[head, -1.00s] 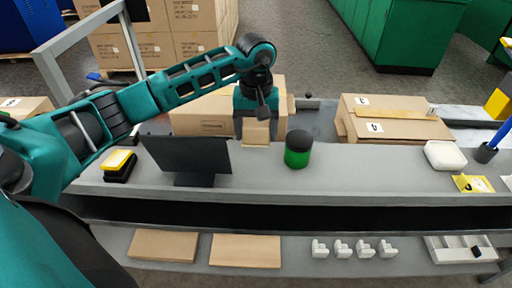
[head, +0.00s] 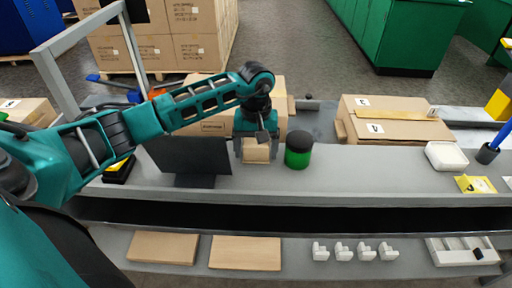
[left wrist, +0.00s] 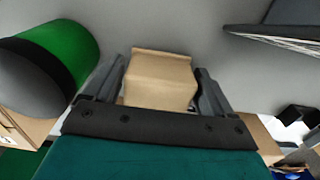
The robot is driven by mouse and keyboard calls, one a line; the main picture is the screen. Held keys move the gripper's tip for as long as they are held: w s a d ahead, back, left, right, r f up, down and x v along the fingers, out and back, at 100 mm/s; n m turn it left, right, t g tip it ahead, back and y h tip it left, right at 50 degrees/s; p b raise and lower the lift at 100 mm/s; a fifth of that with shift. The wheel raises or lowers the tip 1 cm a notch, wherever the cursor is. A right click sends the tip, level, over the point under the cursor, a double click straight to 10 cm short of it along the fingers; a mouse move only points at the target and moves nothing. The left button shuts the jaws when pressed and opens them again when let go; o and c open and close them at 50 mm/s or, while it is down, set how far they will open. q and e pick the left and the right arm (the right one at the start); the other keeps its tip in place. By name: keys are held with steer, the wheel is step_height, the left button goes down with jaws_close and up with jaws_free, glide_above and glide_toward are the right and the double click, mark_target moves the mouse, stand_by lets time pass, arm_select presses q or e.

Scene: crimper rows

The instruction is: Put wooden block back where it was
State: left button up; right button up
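The wooden block (head: 256,153) is a small light-brown piece at the left gripper's fingertips, low over the grey bench top or resting on it; I cannot tell which. My left gripper (head: 256,148) points down and looks shut on the block. In the left wrist view, the block (left wrist: 158,80) sits between the two dark fingers (left wrist: 160,88), close to both tips. My right gripper is not in view.
A green jar with a black lid (head: 298,150) stands just right of the block. A black screen (head: 188,158) stands to the left. Cardboard boxes (head: 395,119) lie behind. A white dish (head: 445,156) is at right. Wooden boards (head: 245,253) and white fittings (head: 342,251) lie on the lower shelf.

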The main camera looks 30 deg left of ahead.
arm_select(q)
steer(key=shift+o, duration=1.2)
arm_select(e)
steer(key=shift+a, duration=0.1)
arm_select(q)
steer(key=shift+r, duration=0.15)
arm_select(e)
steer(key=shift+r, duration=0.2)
arm_select(q)
steer(key=shift+r, duration=0.35)
step_height(320, 180, up, 11)
steer(key=p, duration=0.1)
steer(key=shift+r, duration=0.2)
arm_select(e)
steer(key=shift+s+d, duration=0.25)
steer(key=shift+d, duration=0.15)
